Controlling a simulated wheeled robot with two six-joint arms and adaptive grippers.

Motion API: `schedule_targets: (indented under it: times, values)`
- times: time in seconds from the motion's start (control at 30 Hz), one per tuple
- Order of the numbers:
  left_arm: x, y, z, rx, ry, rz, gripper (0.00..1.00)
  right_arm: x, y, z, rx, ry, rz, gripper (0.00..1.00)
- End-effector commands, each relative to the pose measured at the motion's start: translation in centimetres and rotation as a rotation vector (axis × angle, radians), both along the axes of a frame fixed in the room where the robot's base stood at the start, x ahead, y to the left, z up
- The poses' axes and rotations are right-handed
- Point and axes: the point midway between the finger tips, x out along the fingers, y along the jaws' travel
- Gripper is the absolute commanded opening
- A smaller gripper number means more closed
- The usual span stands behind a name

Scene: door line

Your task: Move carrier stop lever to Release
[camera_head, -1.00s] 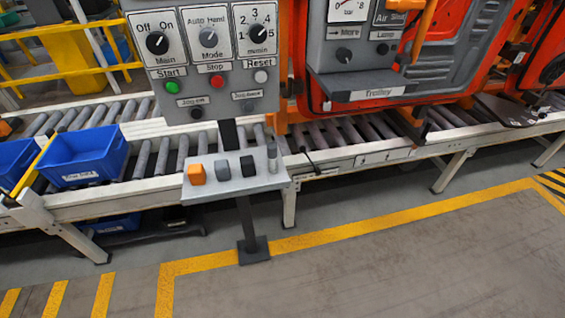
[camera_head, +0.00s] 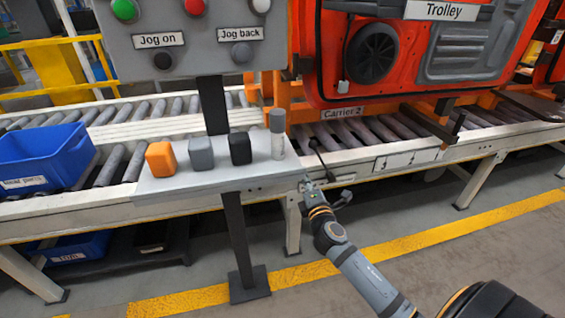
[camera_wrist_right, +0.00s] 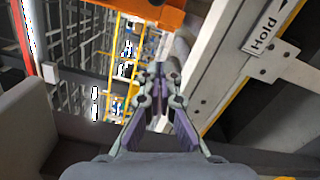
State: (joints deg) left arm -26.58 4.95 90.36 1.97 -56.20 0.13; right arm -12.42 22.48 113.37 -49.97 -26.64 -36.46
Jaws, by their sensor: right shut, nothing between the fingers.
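The carrier stop lever (camera_head: 321,160) is a thin dark rod with a black knob, at the front of the roller conveyor below the Carrier 2 sign in the head view. It leans up to the left. My right gripper (camera_head: 308,182) is just below and left of the lever, by the right end of the grey shelf. In the wrist view its fingers (camera_wrist_right: 160,75) are together with nothing between them. A Hold plate (camera_wrist_right: 266,35) is to their right on the pale rail. I cannot make out the lever there. My left gripper is out of view.
The grey shelf (camera_head: 220,178) carries orange, grey and black blocks and a grey cylinder (camera_head: 278,133). The button panel (camera_head: 185,45) is above it. Orange Carrier 2 (camera_head: 345,111) stands over the rollers. A blue bin (camera_head: 40,157) is at left. The floor at right is open.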

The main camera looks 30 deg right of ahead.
Motion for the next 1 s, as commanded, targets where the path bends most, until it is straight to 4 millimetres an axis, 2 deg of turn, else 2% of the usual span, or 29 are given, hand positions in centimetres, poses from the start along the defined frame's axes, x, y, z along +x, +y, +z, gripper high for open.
schedule_targets:
  times: [0.33, 0.43, 0.57, 0.9, 1.0]
  values:
    - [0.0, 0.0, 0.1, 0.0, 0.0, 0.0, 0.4, 0.0, 0.1, 0.4, -0.008, -0.006, 0.0, 0.0]
    - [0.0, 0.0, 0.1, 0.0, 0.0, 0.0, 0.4, 0.6, -0.1, 0.4, -0.006, -0.007, 0.0, 0.0]
    - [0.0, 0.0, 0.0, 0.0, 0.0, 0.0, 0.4, 2.5, -0.7, 0.5, -0.006, -0.009, -0.001, 0.0]
    - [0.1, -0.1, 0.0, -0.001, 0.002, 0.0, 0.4, 9.6, -2.8, 0.5, -0.005, -0.007, -0.001, 0.0]
    - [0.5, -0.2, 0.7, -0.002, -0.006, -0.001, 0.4, 9.6, -4.4, 1.0, -0.012, -0.005, 0.0, 0.0]
